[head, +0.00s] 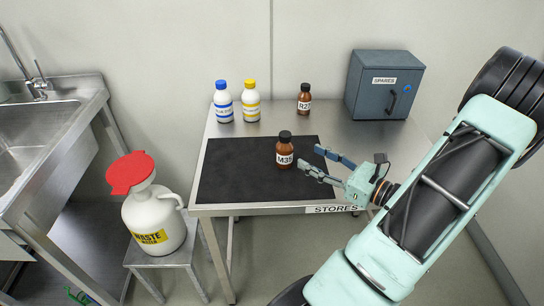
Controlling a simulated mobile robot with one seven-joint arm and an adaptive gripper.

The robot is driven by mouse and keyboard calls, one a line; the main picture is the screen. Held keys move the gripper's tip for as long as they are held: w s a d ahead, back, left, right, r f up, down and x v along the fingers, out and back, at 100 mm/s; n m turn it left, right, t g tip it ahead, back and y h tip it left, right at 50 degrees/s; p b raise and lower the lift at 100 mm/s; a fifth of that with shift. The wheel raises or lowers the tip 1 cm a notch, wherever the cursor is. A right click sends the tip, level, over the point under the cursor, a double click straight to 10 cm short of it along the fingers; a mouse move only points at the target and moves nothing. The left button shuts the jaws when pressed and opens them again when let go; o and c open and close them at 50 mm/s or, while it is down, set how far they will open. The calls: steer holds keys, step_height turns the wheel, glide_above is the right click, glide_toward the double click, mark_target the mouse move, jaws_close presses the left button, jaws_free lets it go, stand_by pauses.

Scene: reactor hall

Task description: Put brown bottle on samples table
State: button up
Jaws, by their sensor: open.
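A brown bottle with a black cap and a label reading M35 (285,151) stands upright on a black mat (225,180) on a steel table whose front edge reads STORES (265,210). A second brown bottle, labelled R27 or similar (304,98), stands upright at the back of the same table. My gripper (310,161) is open and empty, just right of the M35 bottle, with its fingers pointing left toward it. I cannot tell whether a fingertip touches the bottle. No table marked as samples shows in this view.
A blue-capped bottle (223,103) and a yellow-capped bottle (251,102) stand at the back left. A grey SPARES cabinet (375,85) stands back right. A white waste jug with a red funnel (154,215) sits on a stool beside a steel sink (45,120). The mat's left part is clear.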

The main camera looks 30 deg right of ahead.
mark_target(289, 142)
steer(key=shift+a+r+m+t, duration=0.15)
steer(key=shift+r+m+t, duration=0.15)
steer(key=shift+t, duration=0.1)
steer(key=shift+w+a, duration=0.15)
steer(key=shift+w, duration=0.1)
steer(key=x, duration=1)
steer(key=shift+w+b, duration=0.1)
steer(key=shift+b, duration=0.2)
steer(key=shift+d, duration=0.2)
steer(key=shift+c, duration=0.4)
jaws_close()
